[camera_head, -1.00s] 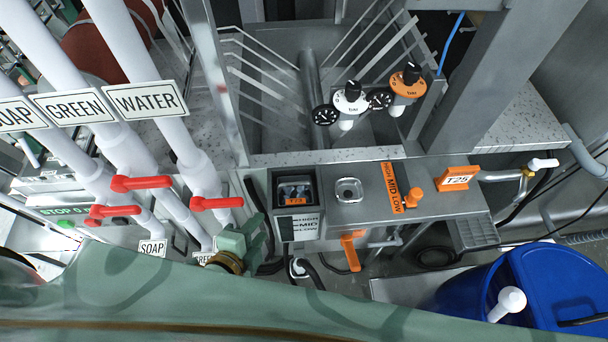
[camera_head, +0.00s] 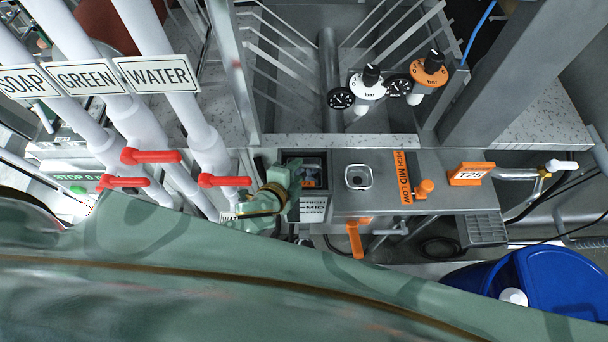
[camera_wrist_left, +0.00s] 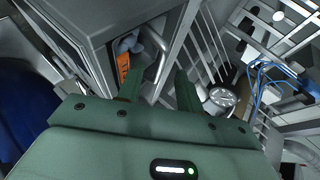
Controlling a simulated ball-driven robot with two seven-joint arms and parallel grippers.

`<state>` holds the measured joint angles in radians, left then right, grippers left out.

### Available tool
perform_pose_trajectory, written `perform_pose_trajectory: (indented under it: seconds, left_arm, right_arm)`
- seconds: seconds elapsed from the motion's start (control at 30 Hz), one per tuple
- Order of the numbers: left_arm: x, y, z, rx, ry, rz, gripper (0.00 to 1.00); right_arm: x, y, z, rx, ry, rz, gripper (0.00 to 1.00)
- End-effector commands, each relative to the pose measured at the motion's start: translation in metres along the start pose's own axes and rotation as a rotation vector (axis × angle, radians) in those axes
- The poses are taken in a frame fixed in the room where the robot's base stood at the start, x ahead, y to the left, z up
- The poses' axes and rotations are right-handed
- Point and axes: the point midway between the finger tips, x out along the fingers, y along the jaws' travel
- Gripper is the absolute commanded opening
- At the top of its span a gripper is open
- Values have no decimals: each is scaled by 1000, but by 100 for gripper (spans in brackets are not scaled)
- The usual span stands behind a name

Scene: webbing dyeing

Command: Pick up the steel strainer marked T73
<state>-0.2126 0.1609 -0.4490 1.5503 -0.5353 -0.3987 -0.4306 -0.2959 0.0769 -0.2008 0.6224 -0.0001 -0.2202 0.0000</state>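The steel strainer (camera_head: 311,172) sits down in a dark square well at the left end of the steel bench, partly hidden by my left gripper (camera_head: 292,170). In the left wrist view, an orange tag (camera_wrist_left: 123,62) and a bent steel handle (camera_wrist_left: 158,55) show at the well; I cannot read the tag clearly. My left gripper's two fingers (camera_wrist_left: 158,84) are spread apart, with the handle beyond and between them. Nothing is held, and contact with the handle does not show. My right gripper is not in view.
Red-handled valves (camera_head: 225,181) on white pipes stand left of the well. A square steel cup (camera_head: 358,177), an orange lever (camera_head: 355,238) and a T25 tag (camera_head: 471,174) are to its right. A blue barrel (camera_head: 560,285) stands at the lower right.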

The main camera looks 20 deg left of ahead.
Motion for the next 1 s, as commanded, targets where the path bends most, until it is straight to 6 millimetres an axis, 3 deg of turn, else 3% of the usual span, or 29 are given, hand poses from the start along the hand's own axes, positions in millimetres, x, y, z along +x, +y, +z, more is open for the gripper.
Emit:
perform_pose_trajectory:
  seconds: [0.13, 0.4, 0.53, 1.0]
  left_arm:
    - [21, 0, 0, -1, 0, 0, 36]
    - [24, 0, 0, 0, 1, 1, 36]
    - [24, 0, 0, 0, 1, 1, 0]
    - [21, -5, -1, 0, 0, 0, 0]
  right_arm:
    - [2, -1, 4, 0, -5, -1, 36]
    - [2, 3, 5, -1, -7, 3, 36]
    - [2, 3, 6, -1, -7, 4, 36]
    - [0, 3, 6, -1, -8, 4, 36]
